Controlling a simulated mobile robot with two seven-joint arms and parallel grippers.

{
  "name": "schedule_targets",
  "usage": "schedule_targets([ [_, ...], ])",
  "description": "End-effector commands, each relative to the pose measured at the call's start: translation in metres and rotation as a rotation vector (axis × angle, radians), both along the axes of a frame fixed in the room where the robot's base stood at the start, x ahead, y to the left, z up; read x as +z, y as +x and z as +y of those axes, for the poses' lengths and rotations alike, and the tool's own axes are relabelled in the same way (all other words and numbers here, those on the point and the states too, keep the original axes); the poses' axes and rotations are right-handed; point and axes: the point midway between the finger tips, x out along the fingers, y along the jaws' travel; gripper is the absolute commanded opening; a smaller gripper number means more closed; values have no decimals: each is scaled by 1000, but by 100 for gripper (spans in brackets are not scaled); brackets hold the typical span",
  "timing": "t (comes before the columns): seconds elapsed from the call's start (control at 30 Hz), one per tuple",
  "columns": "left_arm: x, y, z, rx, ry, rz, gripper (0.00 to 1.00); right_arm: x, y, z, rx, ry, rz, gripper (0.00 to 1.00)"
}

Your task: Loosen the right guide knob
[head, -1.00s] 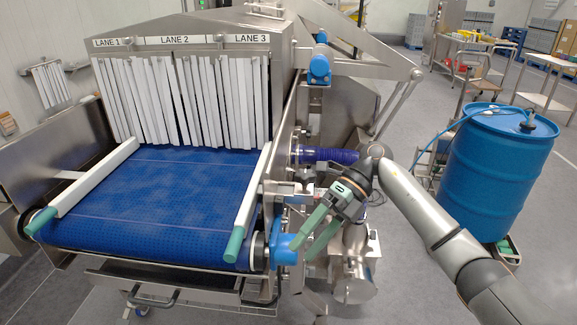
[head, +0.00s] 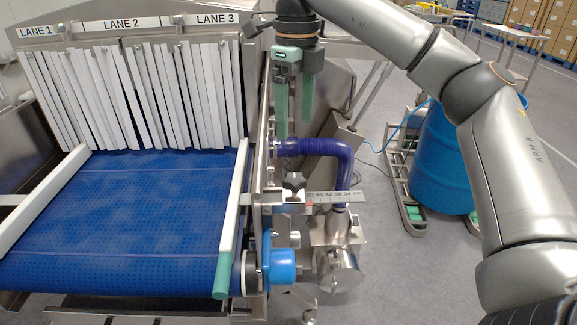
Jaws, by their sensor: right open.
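My left gripper is not in view.
A ruler scale (head: 338,197) sticks out right of the knob. A blue ribbed hose (head: 322,147) curves behind it. The blue belt (head: 120,220) lies left, under white strip curtains (head: 130,95). A blue drum (head: 440,165) stands right, with floor between.

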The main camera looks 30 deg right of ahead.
Motion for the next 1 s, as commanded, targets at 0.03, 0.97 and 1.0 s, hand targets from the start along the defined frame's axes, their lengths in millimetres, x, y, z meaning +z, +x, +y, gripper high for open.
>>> schedule_targets([
  [0.03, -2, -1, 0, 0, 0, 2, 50, -2, 0, -1, -2, -4, -1, 82],
  [0.97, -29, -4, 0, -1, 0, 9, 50, -124, -1, -1, -1, -4, -2, 82],
  [1.0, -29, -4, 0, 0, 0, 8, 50, -124, -1, -1, -1, -3, -2, 82],
])
